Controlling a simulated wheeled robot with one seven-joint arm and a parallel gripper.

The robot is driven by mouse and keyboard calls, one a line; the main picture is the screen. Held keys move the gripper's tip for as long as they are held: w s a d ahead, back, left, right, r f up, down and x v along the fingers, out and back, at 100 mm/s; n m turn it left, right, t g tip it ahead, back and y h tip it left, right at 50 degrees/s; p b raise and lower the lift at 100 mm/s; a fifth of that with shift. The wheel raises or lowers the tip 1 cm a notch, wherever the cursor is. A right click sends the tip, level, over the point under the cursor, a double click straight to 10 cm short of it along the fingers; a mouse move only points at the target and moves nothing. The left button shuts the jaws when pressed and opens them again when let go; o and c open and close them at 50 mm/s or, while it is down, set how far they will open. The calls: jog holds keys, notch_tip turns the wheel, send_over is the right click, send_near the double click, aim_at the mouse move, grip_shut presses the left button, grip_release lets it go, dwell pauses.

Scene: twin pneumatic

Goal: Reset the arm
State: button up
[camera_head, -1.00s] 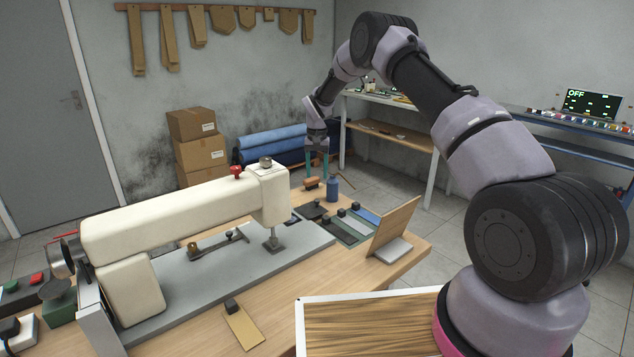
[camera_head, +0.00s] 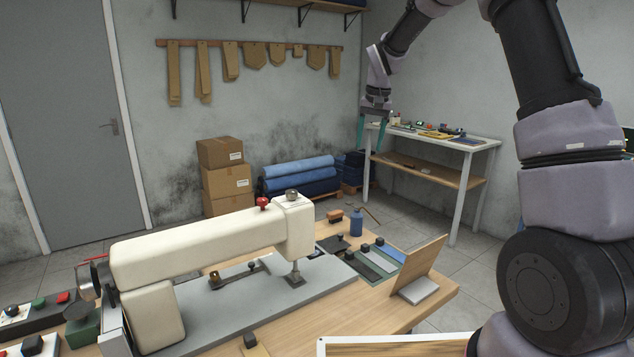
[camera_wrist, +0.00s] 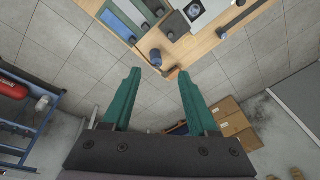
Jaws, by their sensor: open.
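My gripper (camera_head: 373,123) is raised in the head view, in front of the back wall and left of the white side table's far end. Its two green fingers point down, stand apart and hold nothing. In the wrist view my gripper (camera_wrist: 155,80) is open over the tiled floor, with the bench edge beyond the fingertips. My arm arches high on the right of the head view, and its upper part runs out of the picture.
A cream sewing machine (camera_head: 205,247) stands on the wooden bench (camera_head: 340,318). A blue bottle (camera_head: 356,223) and an upright wooden board (camera_head: 419,266) stand on its right part. A white side table (camera_head: 470,144), stacked cartons (camera_head: 226,180) and blue rolls (camera_head: 300,178) lie behind. Floor is free between.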

jog(key=s+d+r+t, duration=0.1)
jog(key=s+d+r, duration=0.2)
jog(key=s+r, duration=0.4)
jog(key=s+d+r+t, duration=0.1)
jog(key=s+d+r, duration=0.3)
jog(key=s, duration=0.5)
jog(key=s+d+r+m+t+y, duration=0.1)
jog(key=s+d+t, duration=0.1)
jog(key=s, duration=1.8)
jog(key=shift+m+t, duration=0.3)
jog(key=shift+t, duration=0.2)
